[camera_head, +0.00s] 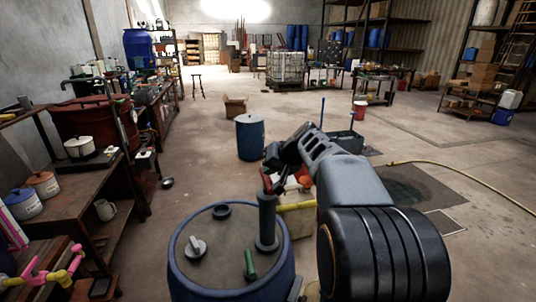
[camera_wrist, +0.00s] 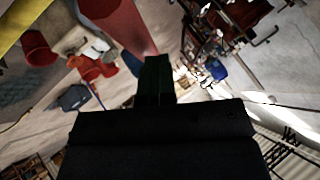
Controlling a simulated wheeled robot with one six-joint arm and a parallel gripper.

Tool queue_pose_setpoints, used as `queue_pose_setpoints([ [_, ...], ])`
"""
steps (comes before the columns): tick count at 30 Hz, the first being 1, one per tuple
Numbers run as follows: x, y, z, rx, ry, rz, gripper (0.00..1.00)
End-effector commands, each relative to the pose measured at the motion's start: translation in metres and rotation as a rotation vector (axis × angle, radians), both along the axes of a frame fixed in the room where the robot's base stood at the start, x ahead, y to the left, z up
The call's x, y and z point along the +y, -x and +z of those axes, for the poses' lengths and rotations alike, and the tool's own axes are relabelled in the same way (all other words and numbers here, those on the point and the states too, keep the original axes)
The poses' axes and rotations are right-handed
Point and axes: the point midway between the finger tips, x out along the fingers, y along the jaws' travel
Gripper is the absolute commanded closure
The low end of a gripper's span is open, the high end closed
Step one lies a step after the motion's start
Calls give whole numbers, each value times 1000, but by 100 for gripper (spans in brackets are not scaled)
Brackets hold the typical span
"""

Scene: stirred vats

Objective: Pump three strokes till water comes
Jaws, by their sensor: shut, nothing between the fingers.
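A blue drum (camera_head: 187,262) with a dark lid stands in front of me in the head view. A grey pump column (camera_head: 267,222) rises from its lid, with a red part (camera_head: 266,183) at its top and a yellow spout (camera_head: 298,206) pointing right. My gripper (camera_head: 280,184) is shut and empty, tilted down close beside the pump top. In the wrist view my closed black fingers (camera_wrist: 157,62) lie just below a large red bar (camera_wrist: 122,20), which looks like the pump's red part. I cannot tell whether they touch. A yellow strip (camera_wrist: 18,22) shows at upper left.
A grey knob (camera_head: 197,247), a green-handled fitting (camera_head: 250,262) and a dark cap (camera_head: 221,211) sit on the lid. Another blue drum (camera_head: 250,140) stands beyond. A cluttered bench (camera_head: 75,190) lines the left. Open floor lies between, with a yellow hose (camera_head: 450,170) at right.

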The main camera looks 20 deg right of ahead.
Motion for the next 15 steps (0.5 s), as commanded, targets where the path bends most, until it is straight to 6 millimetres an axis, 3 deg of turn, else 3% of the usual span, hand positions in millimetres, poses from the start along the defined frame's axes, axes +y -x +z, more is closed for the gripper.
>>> queue_pose_setpoints([
  [15, 0, 0, 25, 5, 0, 1, 100],
])
